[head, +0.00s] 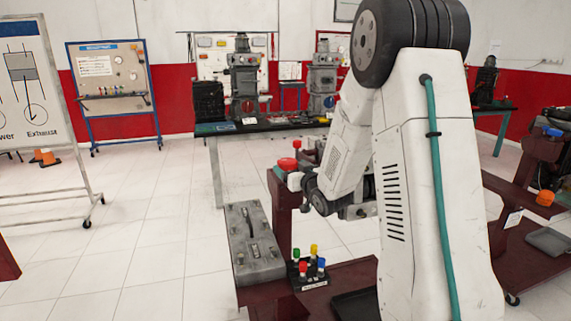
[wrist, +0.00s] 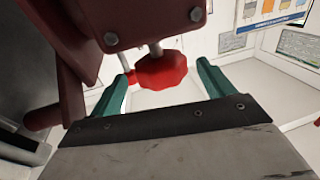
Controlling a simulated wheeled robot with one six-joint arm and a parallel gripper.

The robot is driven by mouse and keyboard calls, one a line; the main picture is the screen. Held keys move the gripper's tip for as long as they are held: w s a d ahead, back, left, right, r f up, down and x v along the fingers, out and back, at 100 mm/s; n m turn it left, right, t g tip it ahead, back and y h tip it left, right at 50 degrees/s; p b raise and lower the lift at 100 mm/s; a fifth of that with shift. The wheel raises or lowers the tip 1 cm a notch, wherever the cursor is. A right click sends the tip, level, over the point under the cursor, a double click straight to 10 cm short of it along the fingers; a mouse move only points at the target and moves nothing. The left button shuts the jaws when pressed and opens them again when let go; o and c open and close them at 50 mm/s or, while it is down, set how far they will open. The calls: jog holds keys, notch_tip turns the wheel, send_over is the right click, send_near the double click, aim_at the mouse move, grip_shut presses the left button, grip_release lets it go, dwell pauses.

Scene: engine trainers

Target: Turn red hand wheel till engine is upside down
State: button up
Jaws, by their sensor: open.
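The red hand wheel (wrist: 162,70), a faceted knob on a short pale shaft, shows in the wrist view below a dark red bracket (wrist: 150,18). My gripper (wrist: 163,80) has two teal fingers spread apart, one on each side of the wheel in the picture. I see no finger touching it, and the depth between them is hard to judge. In the head view a red knob (head: 289,164) sits on top of a dark red post, close to the end of my arm. The engine on this stand is not clearly visible; my arm covers much of that area.
Another dark red stand (head: 510,185) is at right. A whiteboard (head: 30,110) stands at left. The tiled floor at left is mostly clear.

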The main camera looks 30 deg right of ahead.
aim_at(285, 163)
jog(key=w, duration=0.5)
jog(key=shift+d, duration=0.25)
jog(key=c, duration=1)
jog(key=shift+m+h, duration=0.3)
jog(key=shift+h, duration=0.2)
